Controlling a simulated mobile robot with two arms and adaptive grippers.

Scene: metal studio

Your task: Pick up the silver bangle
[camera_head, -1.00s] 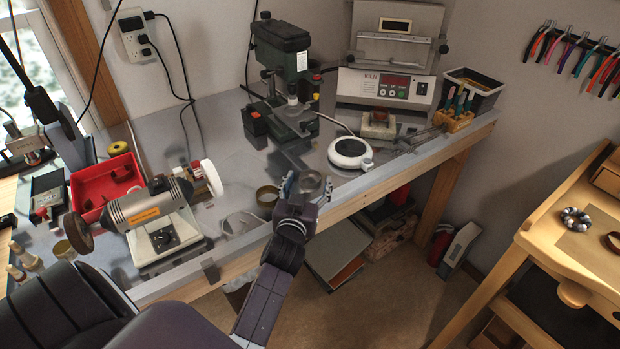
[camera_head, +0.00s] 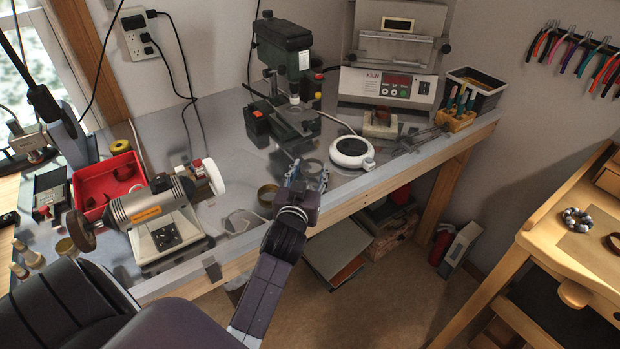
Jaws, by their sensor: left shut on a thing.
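The silver bangle (camera_head: 312,166) shows as a small grey ring at the tips of my left gripper (camera_head: 309,176), near the front edge of the workbench. The left gripper is shut on it, and its fingers hide part of the ring. Whether the bangle touches the bench top or is a little above it, I cannot tell. My right gripper is not in view.
A brass-coloured ring (camera_head: 268,194) lies left of the gripper, with safety glasses (camera_head: 243,222) nearer the edge. A polishing motor (camera_head: 158,212) stands further left. A drill press (camera_head: 290,75) and a white round device (camera_head: 351,152) stand behind and to the right.

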